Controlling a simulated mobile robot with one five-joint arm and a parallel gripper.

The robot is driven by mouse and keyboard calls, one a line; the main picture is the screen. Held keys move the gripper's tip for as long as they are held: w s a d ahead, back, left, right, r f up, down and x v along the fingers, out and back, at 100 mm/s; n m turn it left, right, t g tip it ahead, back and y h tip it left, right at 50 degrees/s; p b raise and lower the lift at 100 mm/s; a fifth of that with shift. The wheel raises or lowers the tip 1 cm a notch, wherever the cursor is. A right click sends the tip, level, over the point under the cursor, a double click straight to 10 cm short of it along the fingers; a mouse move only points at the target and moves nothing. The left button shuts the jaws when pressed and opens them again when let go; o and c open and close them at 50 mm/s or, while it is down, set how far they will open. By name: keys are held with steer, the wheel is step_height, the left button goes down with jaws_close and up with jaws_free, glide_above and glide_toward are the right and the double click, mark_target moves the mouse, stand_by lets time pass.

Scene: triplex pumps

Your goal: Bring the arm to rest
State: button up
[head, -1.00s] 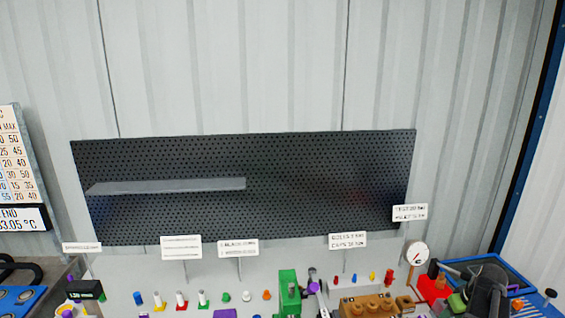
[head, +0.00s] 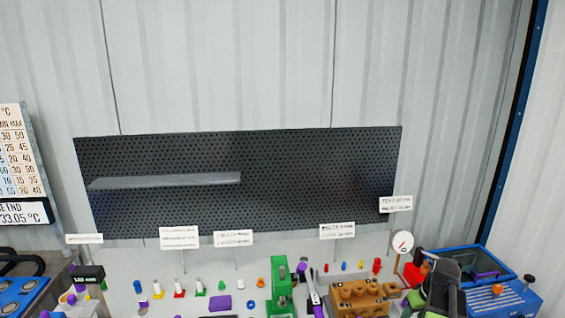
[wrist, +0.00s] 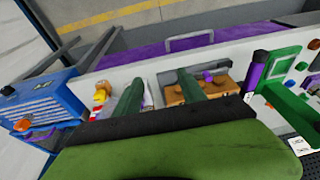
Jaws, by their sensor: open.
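My gripper (wrist: 158,82) shows in the wrist view as a wide green body with two dark green fingers. The fingers stand apart with nothing between them, above a white bench top. Beyond the right finger is an orange-brown block with round tops (wrist: 205,88). In the head view part of my arm (head: 443,285), dark grey and green, shows at the bottom right, in front of the blue bin. The fingertips cannot be made out there.
The white bench carries a green stand (head: 279,285), the brown block (head: 362,297), a dial gauge (head: 402,242), a blue bin (head: 500,297) and several small coloured parts. A black pegboard (head: 300,180) with a grey shelf (head: 165,181) is behind. Sign cards stand along the back.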

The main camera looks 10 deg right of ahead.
steer(key=w+a+f+g+b, duration=0.1)
steer(key=a+f+b, duration=0.1)
steer(key=a, duration=1.6)
steer(key=w+a+f+g+b, duration=0.1)
steer(key=a+f, duration=0.3)
steer(key=a, duration=1.5)
steer(key=shift+a+n+g+b, duration=0.15)
steer(key=shift+n+g+b, duration=0.2)
steer(key=shift+b, duration=0.5)
